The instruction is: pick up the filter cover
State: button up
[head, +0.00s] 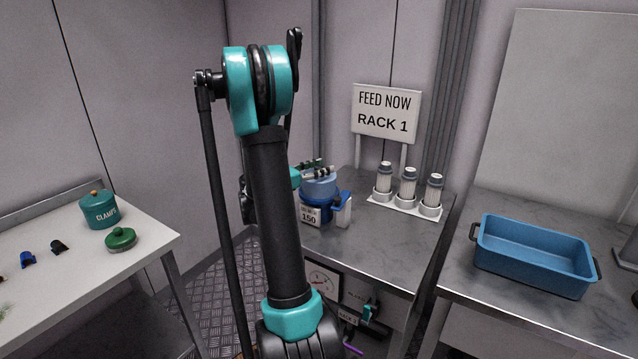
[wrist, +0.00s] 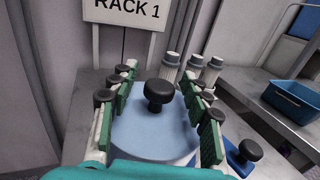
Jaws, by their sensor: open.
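The filter cover is a light blue round lid with a black knob, on top of a darker blue filter housing (head: 312,213) on the middle bench. The cover (head: 322,190) is partly hidden by my gripper in the head view. In the wrist view the cover (wrist: 150,133) lies below my gripper, with its black knob (wrist: 159,92) between the fingers. My gripper (wrist: 160,76) is open, with one green-padded finger on each side of the knob. A gap shows between the knob and each finger. Whether the fingers touch the lid is unclear.
A "FEED NOW RACK 1" sign (head: 386,114) stands behind. Several white cartridges stand in a white holder (head: 402,207) right of the housing. A blue tub (head: 532,262) sits on the right bench. A teal clamps pot (head: 98,210) and a green lid (head: 121,239) are on the left table.

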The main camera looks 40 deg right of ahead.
jog(key=shift+d+r, duration=0.1)
jog(key=shift+d, duration=1.45)
grip_shut()
